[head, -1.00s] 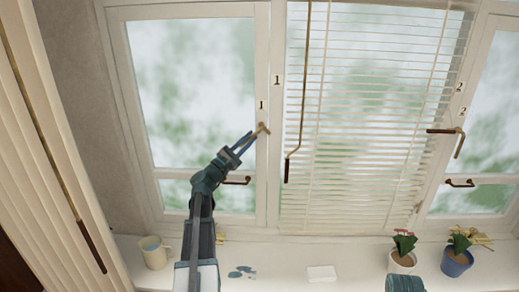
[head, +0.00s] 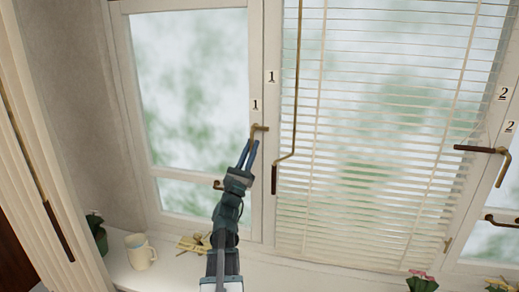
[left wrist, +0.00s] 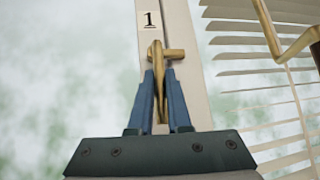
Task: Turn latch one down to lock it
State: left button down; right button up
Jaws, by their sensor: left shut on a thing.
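Latch one (head: 261,127) is a brass handle on the window frame just below a label "1" (head: 255,105). In the head view its pivot end points right and its lever hangs down. My left gripper (head: 249,147) reaches up from below and is shut on the lever. In the left wrist view the latch (left wrist: 157,52) stands between the two blue fingers (left wrist: 160,75), with its pivot stub to the right. The lever's lower part runs down between the fingers and is partly hidden. My right gripper is not in view.
A cranked brass rod with a dark grip (head: 274,180) hangs right of the latch, before the blinds (head: 370,150). A mug (head: 140,252) and a potted plant (head: 97,232) stand on the sill.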

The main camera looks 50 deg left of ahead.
pick_arm(q)
jog(key=shift+d+n+y, duration=0.2)
jog(key=shift+n+y, duration=0.5)
jog(key=shift+n, duration=0.1)
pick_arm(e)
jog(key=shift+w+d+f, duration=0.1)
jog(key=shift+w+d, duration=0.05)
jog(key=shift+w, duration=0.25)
pick_arm(q)
jog(key=c, duration=0.9)
grip_release()
jog(key=shift+o, duration=0.2)
jog(key=b+v, duration=1)
jog(key=v, duration=0.3)
jog(key=shift+s+f, duration=0.25)
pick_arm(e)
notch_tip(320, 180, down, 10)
pick_arm(q)
jog(key=shift+d, duration=0.15)
